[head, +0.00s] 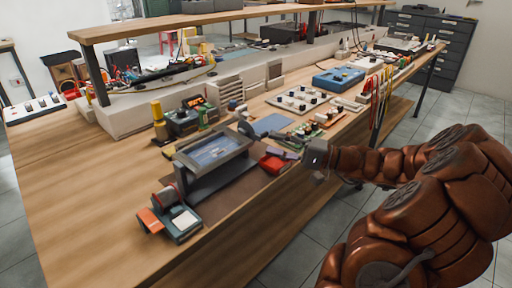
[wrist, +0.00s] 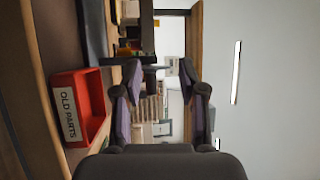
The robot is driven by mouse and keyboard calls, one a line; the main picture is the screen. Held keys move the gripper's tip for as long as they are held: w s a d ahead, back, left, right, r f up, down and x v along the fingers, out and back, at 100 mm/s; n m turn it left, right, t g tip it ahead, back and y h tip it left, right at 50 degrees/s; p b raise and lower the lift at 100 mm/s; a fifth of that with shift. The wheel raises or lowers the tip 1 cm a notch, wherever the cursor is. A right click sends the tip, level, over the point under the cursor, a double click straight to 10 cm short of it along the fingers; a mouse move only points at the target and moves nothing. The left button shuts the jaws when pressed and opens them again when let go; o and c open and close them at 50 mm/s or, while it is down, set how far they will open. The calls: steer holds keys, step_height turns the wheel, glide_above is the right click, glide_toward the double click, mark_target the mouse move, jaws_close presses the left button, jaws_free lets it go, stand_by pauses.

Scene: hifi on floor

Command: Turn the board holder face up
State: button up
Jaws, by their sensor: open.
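The board holder (head: 212,152) is a dark grey frame around a blue-grey panel, on a stand on the bench in the head view. Its frame is tilted, and I cannot tell which side of it is the face. My gripper (head: 292,154) is to the right of the holder, apart from it, above the bench's front edge. In the wrist view my gripper (wrist: 168,85) is open, with nothing between its fingers. Dark bars stand beyond the fingers there; I cannot tell whether they belong to the holder.
A red bin (head: 272,164) sits between the holder and my gripper; its "OLD PARTS" label shows in the wrist view (wrist: 68,114). Tools crowd behind the holder. The bench's left (head: 75,190) is clear.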

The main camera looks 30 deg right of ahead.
mark_target(265, 136)
steer(key=d, duration=0.1)
steer(key=d+f+t+h, duration=0.1)
steer(key=d, duration=0.1)
steer(key=d+m+t+b, duration=0.1)
steer(key=shift+d+f, duration=0.25)
steer(key=shift+f, duration=0.15)
steer(key=shift+w+a+f, duration=0.1)
steer(key=shift+w+a, duration=0.05)
steer(key=shift+a, duration=0.1)
steer(key=shift+x, duration=3.8)
steer(key=shift+c, duration=0.3)
steer(key=c, duration=0.6)
jaws_close()
